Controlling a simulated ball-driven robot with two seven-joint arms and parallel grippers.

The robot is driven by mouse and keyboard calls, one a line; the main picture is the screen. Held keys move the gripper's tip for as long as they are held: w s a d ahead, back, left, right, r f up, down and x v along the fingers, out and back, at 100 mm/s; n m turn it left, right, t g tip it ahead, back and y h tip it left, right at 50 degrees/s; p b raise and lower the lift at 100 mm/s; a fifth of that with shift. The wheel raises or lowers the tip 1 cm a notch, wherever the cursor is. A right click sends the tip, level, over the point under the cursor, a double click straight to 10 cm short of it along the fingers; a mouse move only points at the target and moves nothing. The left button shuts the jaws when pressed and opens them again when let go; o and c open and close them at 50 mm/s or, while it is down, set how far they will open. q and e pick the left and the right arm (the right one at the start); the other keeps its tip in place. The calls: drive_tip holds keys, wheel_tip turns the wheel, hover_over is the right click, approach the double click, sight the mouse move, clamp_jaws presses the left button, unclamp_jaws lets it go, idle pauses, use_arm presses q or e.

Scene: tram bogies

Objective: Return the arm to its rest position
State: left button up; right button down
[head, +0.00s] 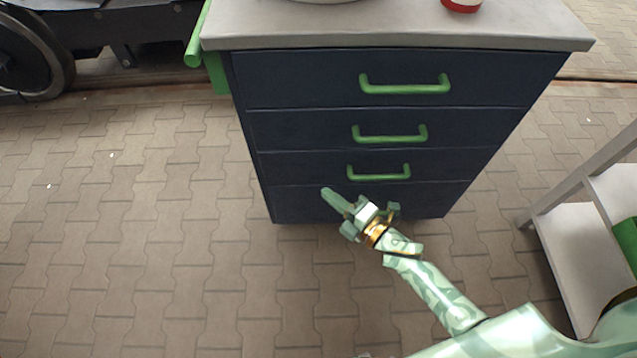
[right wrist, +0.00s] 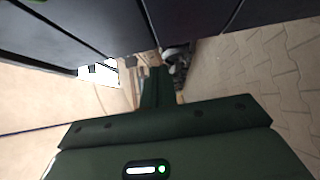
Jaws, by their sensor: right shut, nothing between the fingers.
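My right arm comes in from the lower right in the head view. Its gripper (head: 328,194) is shut and empty, in front of the lower drawers of a dark blue cabinet (head: 300,205). In the right wrist view the dark gripper (right wrist: 154,78) shows shut, with dark drawer fronts (right wrist: 60,30) at the upper left. I cannot tell whether the gripper touches the cabinet. My left gripper is not in view.
The cabinet has green handles (head: 405,88) and a grey top (head: 330,30) with a red-based item (head: 462,5). A grey shelf unit (head: 575,235) stands at the right. Brick paving (head: 130,240) is clear at the left.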

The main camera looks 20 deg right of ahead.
drive_tip(key=shift+v, duration=0.9)
